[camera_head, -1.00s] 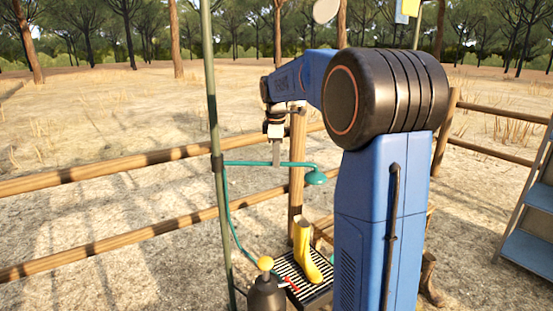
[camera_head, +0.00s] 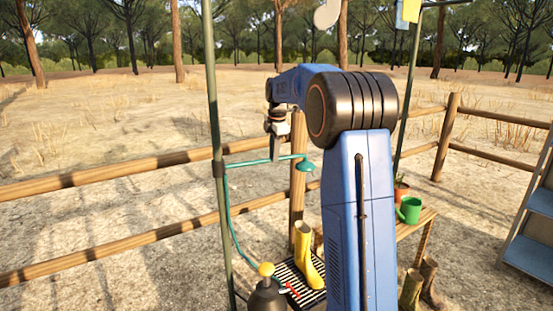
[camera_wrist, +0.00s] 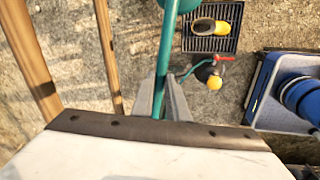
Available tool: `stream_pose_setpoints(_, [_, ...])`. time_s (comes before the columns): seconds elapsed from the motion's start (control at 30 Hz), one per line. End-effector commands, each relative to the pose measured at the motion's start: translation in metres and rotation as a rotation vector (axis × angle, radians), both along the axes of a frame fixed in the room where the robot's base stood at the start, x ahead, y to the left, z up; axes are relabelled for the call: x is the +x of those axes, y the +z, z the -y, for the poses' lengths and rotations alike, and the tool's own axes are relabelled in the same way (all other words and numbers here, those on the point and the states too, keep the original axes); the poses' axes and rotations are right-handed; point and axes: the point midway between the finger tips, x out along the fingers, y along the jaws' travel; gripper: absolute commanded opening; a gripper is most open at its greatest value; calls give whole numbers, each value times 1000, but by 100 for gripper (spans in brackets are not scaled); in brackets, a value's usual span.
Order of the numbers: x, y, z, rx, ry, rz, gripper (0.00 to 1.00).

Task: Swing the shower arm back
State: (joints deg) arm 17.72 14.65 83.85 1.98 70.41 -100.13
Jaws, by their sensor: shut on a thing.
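The teal shower arm (camera_head: 242,162) reaches out to the right from a bracket on the green upright post (camera_head: 222,225). It ends in a teal shower head (camera_head: 305,166) that faces down. My gripper (camera_head: 274,155) points down and is shut on the shower arm between post and head. In the wrist view my fingers (camera_wrist: 163,98) close around the teal shower arm (camera_wrist: 167,50), which runs up to the shower head (camera_wrist: 180,5), cut off at the top edge. The fingers partly hide the gripped stretch.
A yellow boot (camera_head: 302,250) stands on a black slatted grate (camera_head: 290,270) below. A dark canister with a yellow knob (camera_head: 266,269) stands by the post. A wooden rail fence (camera_head: 120,168) runs behind. A bench (camera_head: 425,228) with a green watering can (camera_head: 410,209) is at right.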

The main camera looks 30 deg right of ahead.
Motion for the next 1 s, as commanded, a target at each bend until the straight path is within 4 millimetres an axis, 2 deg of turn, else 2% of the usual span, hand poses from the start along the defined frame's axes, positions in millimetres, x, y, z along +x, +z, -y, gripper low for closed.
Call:
stream_pose_setpoints(0.1, [13,0,2,0,54,0,0])
stream_pose_setpoints(0.3, [24,0,3,0,109,1,0])
stream_pose_setpoints(0.77, [27,1,3,0,123,1,0])
stream_pose_setpoints(0.8, [27,1,3,0,123,1,21])
stream_pose_setpoints(0.83, [27,1,3,0,123,1,28])
stream_pose_setpoints(0.87, [27,1,3,0,122,1,32])
stream_pose_setpoints(1.0, [26,1,3,0,122,1,32])
